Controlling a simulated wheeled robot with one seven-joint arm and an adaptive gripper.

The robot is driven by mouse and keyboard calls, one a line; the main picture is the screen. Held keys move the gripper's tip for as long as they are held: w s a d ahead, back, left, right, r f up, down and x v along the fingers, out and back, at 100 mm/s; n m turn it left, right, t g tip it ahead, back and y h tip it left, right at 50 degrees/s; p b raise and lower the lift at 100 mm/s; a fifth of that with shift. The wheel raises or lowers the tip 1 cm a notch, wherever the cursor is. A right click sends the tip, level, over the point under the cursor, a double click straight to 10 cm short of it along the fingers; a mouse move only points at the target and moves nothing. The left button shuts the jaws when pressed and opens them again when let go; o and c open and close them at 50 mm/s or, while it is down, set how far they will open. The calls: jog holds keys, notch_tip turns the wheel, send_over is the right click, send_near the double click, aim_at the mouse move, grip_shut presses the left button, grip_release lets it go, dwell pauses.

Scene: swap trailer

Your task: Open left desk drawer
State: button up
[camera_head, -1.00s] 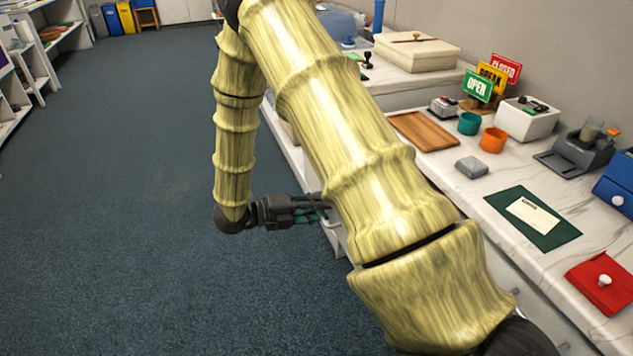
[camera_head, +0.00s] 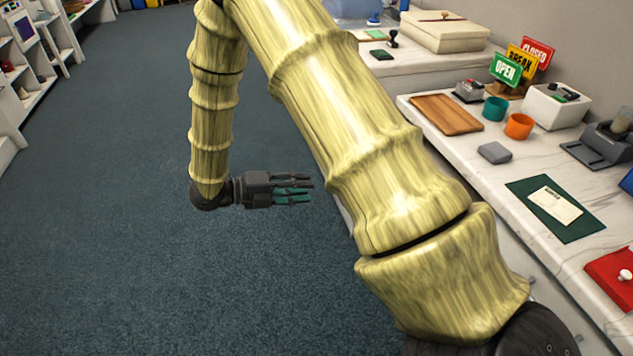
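The desk (camera_head: 475,155) is a long white marble-topped counter on the right. Its front face is mostly hidden behind my arm, and I cannot make out the left drawer or its handle. My gripper (camera_head: 305,188) is dark with teal parts and points right toward the desk. It appears over the carpet, left of the desk front, and seems empty. Its fingers lie close together in this side-on view, so I cannot tell whether they are open or shut.
A second counter (camera_head: 425,65) stands behind. White shelves (camera_head: 45,80) line the left. The carpet (camera_head: 110,240) is clear.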

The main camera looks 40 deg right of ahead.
jog(key=shift+v, duration=1.2)
notch_tip(320, 180, down, 18)
jog(key=d+n+t+y, duration=0.1)
jog(key=n+t+y, duration=0.2)
jog(key=n+t, duration=1.15)
jog(key=s+a+f+n+g+y, duration=0.5)
jog(key=s+a+f+n+y, duration=0.35)
jog(key=s+f+n, duration=0.75)
jog(key=s+a+r+n+g+y, duration=0.2)
jog(key=s+a+n+g+y, duration=0.3)
jog(key=s+n, duration=0.6)
notch_tip(320, 180, up, 22)
jog(key=m+t+h+p, duration=0.1)
jog(key=h+p, duration=0.1)
jog(key=p, duration=2)
jog(key=shift+s+a, duration=0.3)
jog(key=shift+a, duration=0.1)
jog(key=shift+f+t, duration=0.1)
jog(key=shift+t, duration=0.15)
